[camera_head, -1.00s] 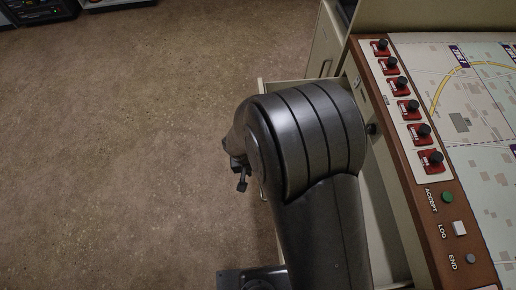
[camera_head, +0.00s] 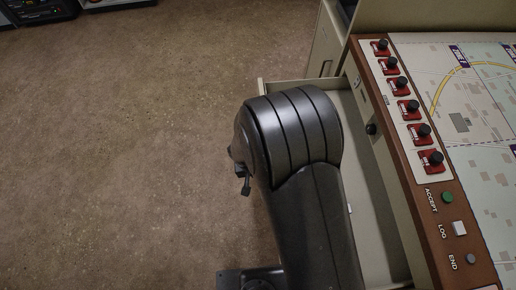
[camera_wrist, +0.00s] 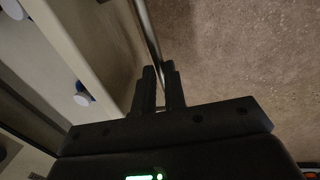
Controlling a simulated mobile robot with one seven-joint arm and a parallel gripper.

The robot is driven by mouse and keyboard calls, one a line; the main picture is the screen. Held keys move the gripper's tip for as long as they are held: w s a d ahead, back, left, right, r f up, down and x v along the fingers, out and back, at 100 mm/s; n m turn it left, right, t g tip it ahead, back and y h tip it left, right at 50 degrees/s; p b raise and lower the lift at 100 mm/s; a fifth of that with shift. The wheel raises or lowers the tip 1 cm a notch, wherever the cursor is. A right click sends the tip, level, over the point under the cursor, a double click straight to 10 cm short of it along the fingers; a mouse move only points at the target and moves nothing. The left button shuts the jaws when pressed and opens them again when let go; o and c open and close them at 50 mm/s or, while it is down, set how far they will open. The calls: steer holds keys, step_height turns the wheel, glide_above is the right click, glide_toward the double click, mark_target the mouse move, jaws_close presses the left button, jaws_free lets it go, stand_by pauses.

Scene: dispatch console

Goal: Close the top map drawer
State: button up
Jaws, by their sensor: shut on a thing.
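The top map drawer (camera_head: 379,200) is a cream drawer that stands open, out to the left of the console. Its inside shows between my arm and the console's side, and its far corner shows beyond my arm. In the wrist view, my gripper (camera_wrist: 160,76) is shut on the drawer's handle (camera_wrist: 148,35), a thin metal bar that runs along the outside of the cream drawer front (camera_wrist: 95,50). In the head view, my arm hides the handle, much of the drawer front and the grip.
The console (camera_head: 445,250) on the right has a brown edge, red switches (camera_head: 408,107), buttons and a map top. A cream cabinet (camera_head: 325,42) stands behind the drawer. The brown floor (camera_head: 120,150) on the left is clear. Dark equipment (camera_head: 38,12) stands at the far left.

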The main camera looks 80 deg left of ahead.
jaws_close()
steer(key=shift+w, duration=0.1)
glide_above(344, 173)
stand_by(0.6)
steer(key=o, duration=0.6)
jaws_free()
steer(key=shift+a, duration=0.1)
steer(key=r, duration=0.3)
steer(key=s+r, duration=0.1)
steer(key=r, duration=0.3)
steer(key=s+r, duration=0.1)
steer(key=r, duration=0.2)
steer(key=shift+s+r, duration=0.1)
steer(key=shift+r, duration=0.2)
